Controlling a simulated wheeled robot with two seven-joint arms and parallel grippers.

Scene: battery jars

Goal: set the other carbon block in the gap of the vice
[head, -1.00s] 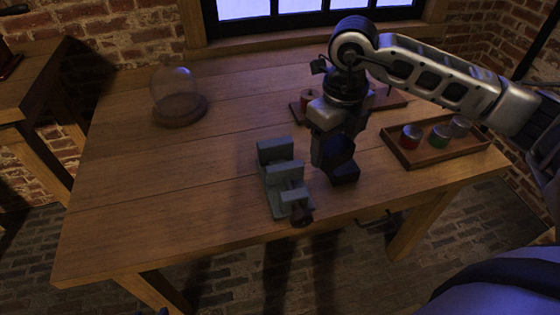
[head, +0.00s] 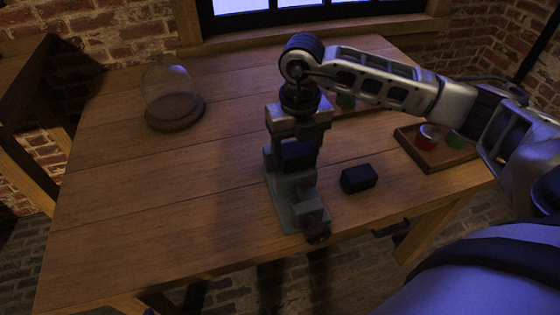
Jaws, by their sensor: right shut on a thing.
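The grey vice (head: 286,208) stands near the front edge of the table. My right gripper (head: 298,158) is over the vice's gap, pointing down, shut on a dark carbon block (head: 298,152). The gripper and the block cover most of the gap, so I cannot tell how deep the block sits or whether it touches the jaws. Another black carbon block (head: 358,178) lies on the table just right of the vice, apart from it. My left gripper is not in view.
A glass dome on a round wooden base (head: 175,112) stands at the back left. A wooden tray (head: 432,160) with red and green jars is at the right, partly behind my right arm.

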